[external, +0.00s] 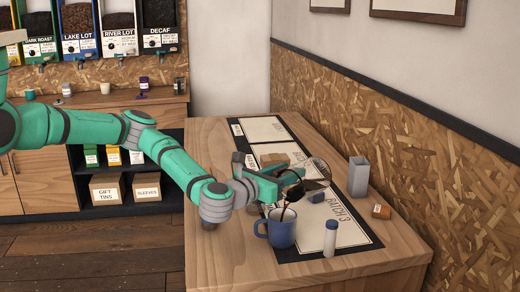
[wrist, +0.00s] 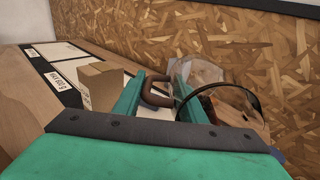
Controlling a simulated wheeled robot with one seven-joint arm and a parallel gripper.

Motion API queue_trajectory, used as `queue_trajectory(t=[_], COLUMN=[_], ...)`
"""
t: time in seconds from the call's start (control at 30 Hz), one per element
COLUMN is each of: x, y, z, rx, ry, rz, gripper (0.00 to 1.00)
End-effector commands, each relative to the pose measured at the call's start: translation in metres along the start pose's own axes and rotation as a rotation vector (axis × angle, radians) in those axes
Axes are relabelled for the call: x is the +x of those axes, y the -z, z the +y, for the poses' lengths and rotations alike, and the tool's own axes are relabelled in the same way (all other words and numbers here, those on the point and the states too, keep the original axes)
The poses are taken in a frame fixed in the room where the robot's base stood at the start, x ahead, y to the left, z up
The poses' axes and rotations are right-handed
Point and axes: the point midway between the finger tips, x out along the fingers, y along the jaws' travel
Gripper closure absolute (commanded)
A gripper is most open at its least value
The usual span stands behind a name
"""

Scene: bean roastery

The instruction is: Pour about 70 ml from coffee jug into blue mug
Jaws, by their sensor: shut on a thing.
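The coffee jug (external: 319,170) is clear glass with a dark rim and brown handle. It is tilted above the blue mug (external: 282,231), and a dark stream runs down from it to the mug's mouth. The mug stands upright on the front part of the mat; its fill level is hidden. My gripper (external: 284,183) is shut on the jug's handle. In the wrist view my gripper (wrist: 158,88) has its two green fingers on either side of the brown handle (wrist: 157,90). The jug's glass (wrist: 203,72) and dark rim show beyond it; the mug is not clearly seen there.
A white bottle with a blue cap (external: 329,240) stands close right of the mug. A grey square container (external: 359,177) and a small orange-brown item (external: 381,212) are farther right. A cardboard box (external: 278,158) sits behind the gripper. The chipboard wall (external: 420,150) borders the table's right side.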

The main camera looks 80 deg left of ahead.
Motion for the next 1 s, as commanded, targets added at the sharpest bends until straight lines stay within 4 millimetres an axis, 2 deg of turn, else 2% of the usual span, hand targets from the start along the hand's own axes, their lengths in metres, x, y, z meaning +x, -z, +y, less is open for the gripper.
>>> queue_trajectory(t=[0.77,1.0], x=[-0.002,0.012], y=[-0.003,0.01], z=[-0.002,0.0], rx=[-0.003,-0.002], ry=[0.003,-0.003], rz=[-0.034,0.183], gripper=[1.0,1.0])
